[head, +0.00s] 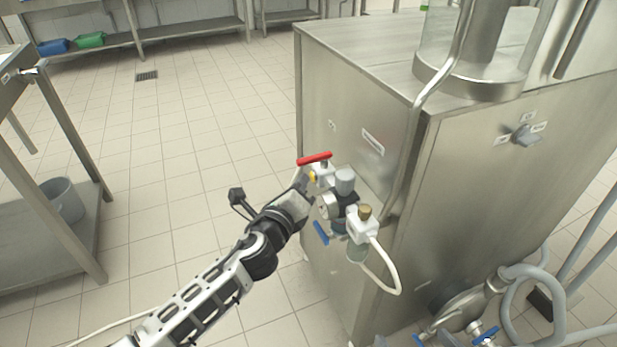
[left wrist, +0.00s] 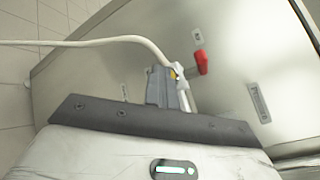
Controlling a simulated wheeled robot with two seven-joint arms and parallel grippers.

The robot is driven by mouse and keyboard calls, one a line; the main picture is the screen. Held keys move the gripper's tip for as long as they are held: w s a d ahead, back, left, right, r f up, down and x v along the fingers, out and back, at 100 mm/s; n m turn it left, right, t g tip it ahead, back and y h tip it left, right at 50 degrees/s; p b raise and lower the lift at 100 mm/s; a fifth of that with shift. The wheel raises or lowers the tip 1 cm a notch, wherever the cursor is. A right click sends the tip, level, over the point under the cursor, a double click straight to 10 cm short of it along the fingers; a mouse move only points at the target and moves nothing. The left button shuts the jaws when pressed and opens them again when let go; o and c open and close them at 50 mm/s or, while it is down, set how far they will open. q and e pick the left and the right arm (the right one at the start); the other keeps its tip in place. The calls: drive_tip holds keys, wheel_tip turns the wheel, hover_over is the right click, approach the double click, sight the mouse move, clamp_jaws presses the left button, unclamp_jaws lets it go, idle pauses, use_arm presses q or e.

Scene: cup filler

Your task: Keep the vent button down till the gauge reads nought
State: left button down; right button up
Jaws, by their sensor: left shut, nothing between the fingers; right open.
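The small yellow button (head: 312,176), which I take for the vent button, sits on the air-treatment unit on the side of the steel machine, below a red lever (head: 314,158). My left gripper (head: 306,184) is shut and empty, with its fingertips right at the button. In the left wrist view, the fingertips (left wrist: 168,76) lie against or just beside the yellow button (left wrist: 174,74); I cannot tell if it is pressed in. The round gauge (head: 327,206) is seen edge-on and partly hidden; its needle is unreadable. My right gripper is out of view.
The steel machine (head: 340,90) fills the right side. A steel rack with a grey bucket (head: 64,200) stands left. The tiled floor between is clear.

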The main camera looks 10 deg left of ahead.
idle(0.5)
use_arm(q)
drive_tip(key=shift+s+a, duration=0.45)
drive_tip(key=shift+a, duration=0.25)
drive_tip(key=s+a, duration=0.1)
drive_tip(key=a, duration=0.1)
drive_tip(key=s+a+p, duration=0.1)
drive_tip(key=s+a, duration=0.1)
drive_tip(key=shift+a, duration=0.1)
drive_tip(key=shift+w, duration=0.1)
idle(0.4)
